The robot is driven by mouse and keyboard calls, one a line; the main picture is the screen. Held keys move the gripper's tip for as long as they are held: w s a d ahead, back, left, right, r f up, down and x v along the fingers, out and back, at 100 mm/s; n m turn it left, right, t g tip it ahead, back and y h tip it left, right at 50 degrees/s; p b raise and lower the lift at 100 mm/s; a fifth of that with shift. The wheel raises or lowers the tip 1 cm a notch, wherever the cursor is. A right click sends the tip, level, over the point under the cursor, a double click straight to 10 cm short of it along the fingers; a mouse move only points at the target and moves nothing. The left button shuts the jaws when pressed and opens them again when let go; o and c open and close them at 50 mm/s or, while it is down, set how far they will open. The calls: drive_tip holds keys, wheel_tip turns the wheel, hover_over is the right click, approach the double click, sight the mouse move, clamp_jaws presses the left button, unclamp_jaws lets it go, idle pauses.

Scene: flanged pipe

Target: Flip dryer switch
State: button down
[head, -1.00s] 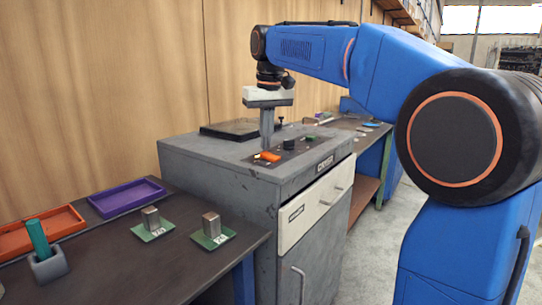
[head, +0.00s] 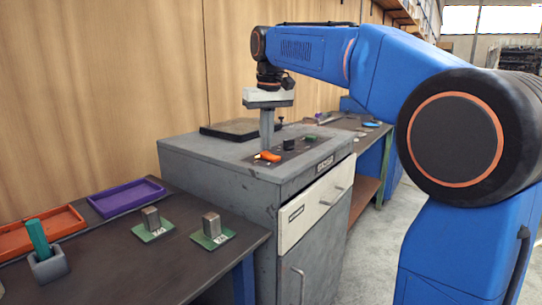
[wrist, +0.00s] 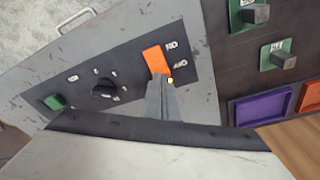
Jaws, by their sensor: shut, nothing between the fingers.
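The dryer (head: 215,157) is a grey cabinet with a dark control panel on its top. An orange switch (head: 267,156) lies on that panel, and it also shows in the wrist view (wrist: 155,60) beside ON and OFF labels. My gripper (head: 267,147) points down over the panel and is shut and empty. In the wrist view its fingertips (wrist: 158,80) are right at the near end of the switch; I cannot tell whether they touch.
The panel also has a black knob (wrist: 104,88) and a green button (wrist: 55,102). A white drawer front (head: 313,209) is on the cabinet. A dark table (head: 120,250) at left holds an orange tray (head: 40,231), a purple tray (head: 127,198) and metal blocks on green plates.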

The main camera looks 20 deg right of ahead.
sight(266, 154)
drive_tip(key=shift+f, duration=0.55)
idle(0.4)
wheel_tip(266, 154, up, 7)
idle(1.1)
